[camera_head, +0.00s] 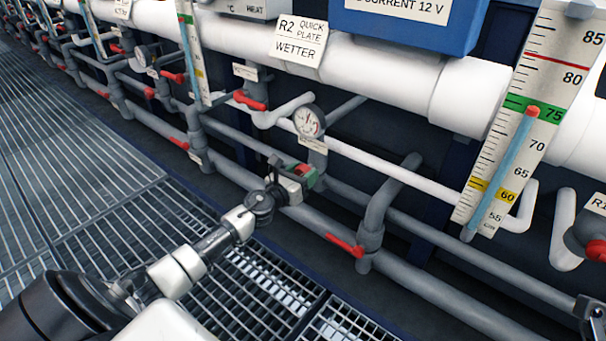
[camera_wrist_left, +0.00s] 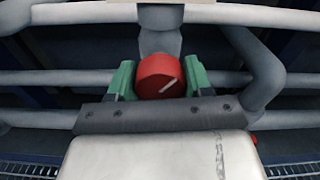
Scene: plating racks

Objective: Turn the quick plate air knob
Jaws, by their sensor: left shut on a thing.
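The round red knob (camera_wrist_left: 158,77) with a white pointer line is in the middle of the left wrist view. My left gripper (camera_wrist_left: 160,80) has a green finger on each side of it and is shut on it. The pointer line slants up to the right. In the head view my left gripper (camera_head: 304,174) is at the pipe under the gauge, and it hides most of the knob. Part of my right gripper (camera_head: 590,309) shows at the lower right edge; its fingers cannot be made out.
A pressure gauge (camera_head: 309,121) with a small tag (camera_head: 313,145) is just above my left gripper. Red lever handles (camera_head: 345,245) stick out from nearby pipes. A tall thermometer scale (camera_head: 522,115) stands at the right. Grating (camera_head: 90,170) covers the floor at the left.

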